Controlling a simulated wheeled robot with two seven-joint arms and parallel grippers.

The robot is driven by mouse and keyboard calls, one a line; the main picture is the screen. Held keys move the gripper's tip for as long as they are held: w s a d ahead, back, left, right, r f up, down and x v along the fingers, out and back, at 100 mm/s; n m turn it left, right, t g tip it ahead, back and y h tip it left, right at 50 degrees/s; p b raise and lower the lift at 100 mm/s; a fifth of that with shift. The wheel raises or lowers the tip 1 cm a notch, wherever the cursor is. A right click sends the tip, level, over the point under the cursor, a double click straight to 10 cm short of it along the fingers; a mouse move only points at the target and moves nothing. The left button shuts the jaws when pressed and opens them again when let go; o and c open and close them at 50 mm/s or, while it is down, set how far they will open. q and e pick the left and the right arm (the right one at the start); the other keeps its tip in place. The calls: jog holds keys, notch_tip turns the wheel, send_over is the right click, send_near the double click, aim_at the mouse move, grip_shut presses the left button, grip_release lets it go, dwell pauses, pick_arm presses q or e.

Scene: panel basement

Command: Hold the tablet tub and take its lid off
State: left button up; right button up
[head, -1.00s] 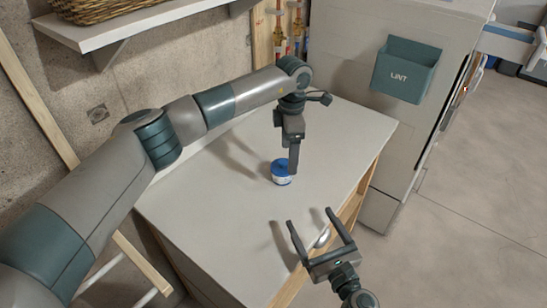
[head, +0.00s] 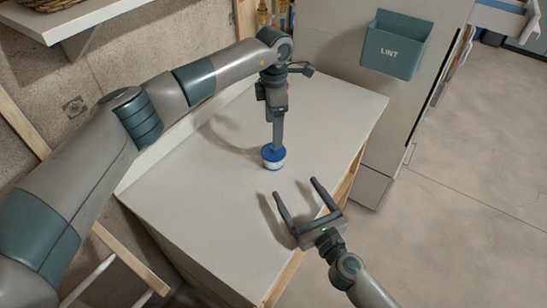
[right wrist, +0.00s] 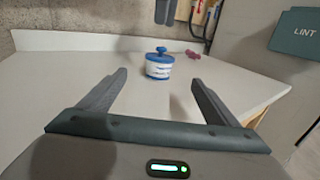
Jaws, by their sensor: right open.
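The tablet tub (head: 273,164) is a small white tub with a blue lid (head: 271,152), upright on the grey-white top. In the right wrist view the tub (right wrist: 158,70) has blue markings, and its lid (right wrist: 160,56) has a knob. My left gripper (head: 277,146) points down over the lid in the head view. The right wrist view shows its fingers (right wrist: 166,12) above the knob, with a gap between. How far its jaws are apart is unclear. My right gripper (head: 294,186) is open and empty, pointing at the tub from the near side, apart from it.
The worktop (head: 215,215) is mostly clear around the tub. A small pinkish thing (right wrist: 193,54) lies behind the tub to the right. A teal LINT bin (head: 394,46) hangs on the grey cabinet at the right. A wall rises behind, with a shelf (head: 95,18) at upper left.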

aim_at(274, 153)
jog(key=x, duration=1.6)
jog(key=shift+w+a, duration=0.1)
jog(key=shift+w, duration=0.1)
pick_arm(q)
jog(key=shift+o, duration=0.2)
pick_arm(e)
jog(key=c, duration=1.6)
pick_arm(q)
jog(key=shift+o, duration=0.5)
jog(key=shift+r+n, duration=0.4)
jog(key=shift+r, duration=0.3)
notch_tip(274, 153, up, 3)
jog(key=shift+f+n, duration=0.1)
jog(key=shift+n, duration=0.9)
jog(key=shift+f, duration=0.1)
jog(key=shift+f, duration=5.9)
